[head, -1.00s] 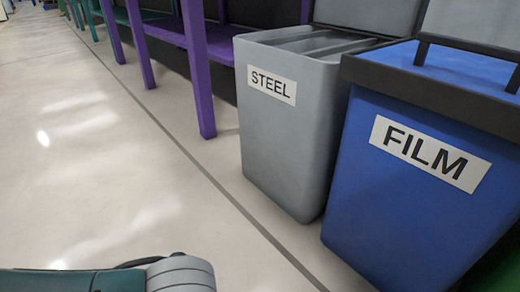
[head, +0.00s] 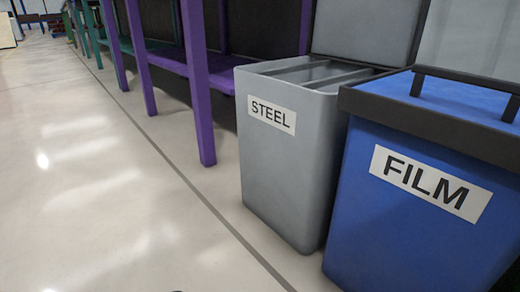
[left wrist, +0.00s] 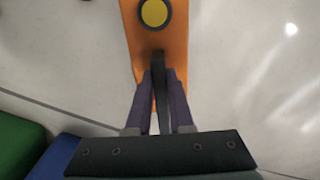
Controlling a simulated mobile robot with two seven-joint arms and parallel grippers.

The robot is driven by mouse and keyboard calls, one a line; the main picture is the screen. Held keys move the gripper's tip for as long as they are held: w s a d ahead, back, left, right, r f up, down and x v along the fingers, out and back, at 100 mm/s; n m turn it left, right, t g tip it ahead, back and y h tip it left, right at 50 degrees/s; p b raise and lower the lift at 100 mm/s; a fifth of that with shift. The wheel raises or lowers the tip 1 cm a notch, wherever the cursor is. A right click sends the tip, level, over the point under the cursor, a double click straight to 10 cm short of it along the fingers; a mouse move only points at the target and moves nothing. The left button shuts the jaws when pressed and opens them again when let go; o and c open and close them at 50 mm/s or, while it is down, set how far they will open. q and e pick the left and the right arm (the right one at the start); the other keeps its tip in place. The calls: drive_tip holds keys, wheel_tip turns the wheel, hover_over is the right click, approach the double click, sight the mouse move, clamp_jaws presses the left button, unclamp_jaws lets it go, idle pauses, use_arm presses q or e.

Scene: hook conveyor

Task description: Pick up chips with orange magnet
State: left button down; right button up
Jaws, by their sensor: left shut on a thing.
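My left gripper (left wrist: 160,85) is in the left wrist view, with its two fingers shut on the dark handle of the orange magnet (left wrist: 153,50). The magnet is a flat orange piece with a round yellow disc in a dark ring near the top edge of the view. Part of it runs out of the picture at the top. It is held above the pale floor. No chips can be made out in either view. My right gripper is not in view.
A grey STEEL bin (head: 285,170) with an open top stands beside a lidded blue FILM bin (head: 400,215) at the right. Purple-framed benches (head: 199,90) line the wall behind them. The pale floor (head: 80,200) at the left is clear, with a dark line along it.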

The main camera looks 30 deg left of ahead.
use_arm(q)
drive_tip(key=shift+f+b, duration=0.35)
drive_tip(key=shift+f, duration=0.15)
idle(0.6)
idle(0.4)
wheel_tip(320, 180, up, 11)
drive_tip(key=p, duration=1.2)
drive_tip(key=shift+w+p, duration=0.1)
drive_tip(key=shift+p, duration=0.3)
